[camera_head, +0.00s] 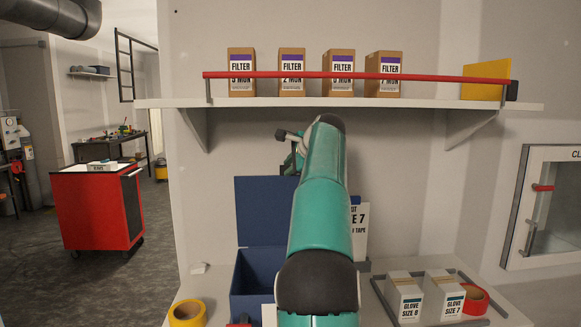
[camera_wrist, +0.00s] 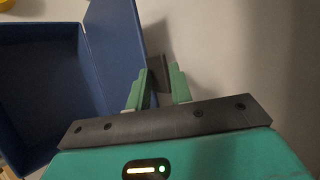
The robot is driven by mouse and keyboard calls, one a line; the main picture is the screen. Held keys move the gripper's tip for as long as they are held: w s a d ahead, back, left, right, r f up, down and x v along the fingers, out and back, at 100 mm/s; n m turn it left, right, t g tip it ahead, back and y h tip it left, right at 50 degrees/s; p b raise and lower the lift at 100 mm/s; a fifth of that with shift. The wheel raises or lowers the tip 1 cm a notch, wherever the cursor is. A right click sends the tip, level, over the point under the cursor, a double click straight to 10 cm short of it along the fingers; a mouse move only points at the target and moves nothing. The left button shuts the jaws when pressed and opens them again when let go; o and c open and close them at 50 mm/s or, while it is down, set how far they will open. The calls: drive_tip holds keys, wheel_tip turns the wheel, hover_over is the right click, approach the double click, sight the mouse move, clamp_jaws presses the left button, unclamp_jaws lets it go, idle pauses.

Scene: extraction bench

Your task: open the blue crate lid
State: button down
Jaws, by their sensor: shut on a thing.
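The blue crate (camera_head: 242,278) stands on the bench, partly behind my arm. Its blue lid (camera_head: 258,212) stands raised, about upright, at the back of the crate. In the wrist view the crate (camera_wrist: 38,88) is open and looks empty where it shows, with the lid (camera_wrist: 118,38) rising beside it. My gripper (camera_wrist: 160,86) is at the lid's outer side, with its green fingers shut on a dark grey tab (camera_wrist: 158,70) at the lid. In the head view my arm hides much of the gripper and the lid's right side.
A shelf (camera_head: 350,103) with a red rail (camera_head: 420,77) and several filter boxes (camera_head: 292,75) hangs above. A tray (camera_head: 376,290) with glove boxes (camera_head: 443,297) and red tape (camera_head: 475,300) lies right of the crate. Yellow tape (camera_head: 187,314) lies at front left.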

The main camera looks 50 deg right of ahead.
drive_tip(key=shift+w+d, duration=0.1)
drive_tip(key=shift+d, duration=0.15)
drive_tip(key=shift+f, duration=0.1)
idle(0.3)
drive_tip(key=c, duration=1.6)
unclamp_jaws()
drive_tip(key=shift+o, duration=0.2)
drive_tip(key=v, duration=0.7)
drive_tip(key=shift+a, duration=0.1)
